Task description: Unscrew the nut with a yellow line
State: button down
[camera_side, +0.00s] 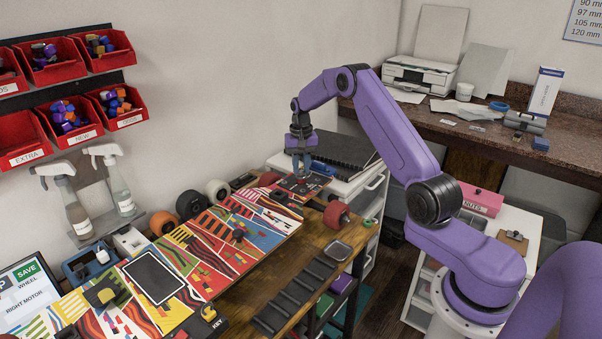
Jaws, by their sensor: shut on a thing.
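My gripper (301,166) points down at the far end of the colourful board (205,262). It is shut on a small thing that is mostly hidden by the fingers. I cannot make out a nut or a yellow line at this size, so I cannot tell which part it holds.
A blue part (322,168) lies close to my gripper. A black case (343,151) sits on the white cabinet behind. Red bins (70,118) hang on the wall at left, above spray bottles (74,206). A pink nuts box (481,199) stands on the right.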

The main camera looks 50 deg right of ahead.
jog(key=n, duration=0.5)
jog(key=shift+n, duration=0.4)
jog(key=n, duration=0.5)
jog(key=shift+n, duration=0.3)
jog(key=shift+n, duration=0.5)
jog(key=shift+r, duration=0.2)
